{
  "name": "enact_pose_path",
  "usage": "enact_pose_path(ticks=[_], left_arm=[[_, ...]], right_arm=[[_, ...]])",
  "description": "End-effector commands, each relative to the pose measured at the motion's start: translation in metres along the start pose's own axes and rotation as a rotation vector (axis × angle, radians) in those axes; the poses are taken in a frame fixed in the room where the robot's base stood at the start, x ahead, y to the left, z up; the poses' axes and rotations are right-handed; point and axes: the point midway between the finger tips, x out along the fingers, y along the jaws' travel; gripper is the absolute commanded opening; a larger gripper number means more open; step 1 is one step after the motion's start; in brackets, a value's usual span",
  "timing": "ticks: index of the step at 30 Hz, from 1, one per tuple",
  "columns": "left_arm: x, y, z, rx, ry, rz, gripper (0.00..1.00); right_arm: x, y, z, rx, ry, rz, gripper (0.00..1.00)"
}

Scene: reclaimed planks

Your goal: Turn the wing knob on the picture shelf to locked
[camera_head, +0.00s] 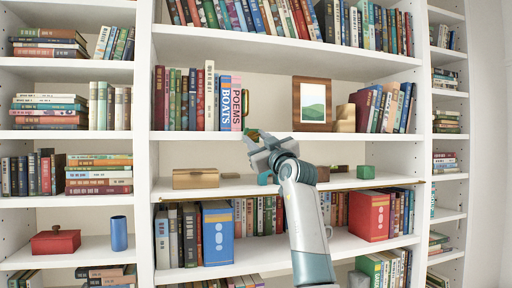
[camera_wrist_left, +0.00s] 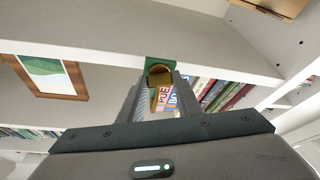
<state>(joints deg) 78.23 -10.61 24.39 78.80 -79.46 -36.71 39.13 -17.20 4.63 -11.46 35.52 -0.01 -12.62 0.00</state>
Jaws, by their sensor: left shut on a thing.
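The picture shelf (camera_head: 200,135) is the white board under the framed picture (camera_head: 312,102). On its front edge is a small green plate (camera_head: 250,132), partly covered by my left gripper (camera_head: 257,139). The wrist view shows the brass wing knob (camera_wrist_left: 160,76) in front of this green plate (camera_wrist_left: 155,62). My left gripper (camera_wrist_left: 157,92) is shut on the knob, one finger on each side of it. The knob's angle and any lock marks are too small or hidden to read. My right gripper is in neither view.
The blue "BOATS" book (camera_head: 225,103) and pink "POEMS" book (camera_head: 237,103) stand just behind the shelf edge by my gripper. A wooden box (camera_head: 196,178) and green block (camera_head: 366,172) sit on the shelf below. The air in front is clear.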

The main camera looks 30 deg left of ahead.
Motion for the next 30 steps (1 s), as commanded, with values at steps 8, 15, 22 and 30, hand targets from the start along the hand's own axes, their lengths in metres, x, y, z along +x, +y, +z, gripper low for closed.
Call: enact_pose_path(ticks=[8,15,22,30], left_arm=[[0.000,0.002,0.000,-0.218,-0.001,-0.092,0.09],[0.001,0.004,-0.002,-0.424,0.000,-0.179,0.09],[0.002,0.006,-0.004,-0.628,-0.001,-0.263,0.09],[0.003,0.007,-0.005,-0.862,-0.001,-0.360,0.09]], right_arm=[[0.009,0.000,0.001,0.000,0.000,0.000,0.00],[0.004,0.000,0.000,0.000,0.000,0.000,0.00],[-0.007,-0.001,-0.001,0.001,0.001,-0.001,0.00],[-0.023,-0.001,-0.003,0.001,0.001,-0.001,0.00]])
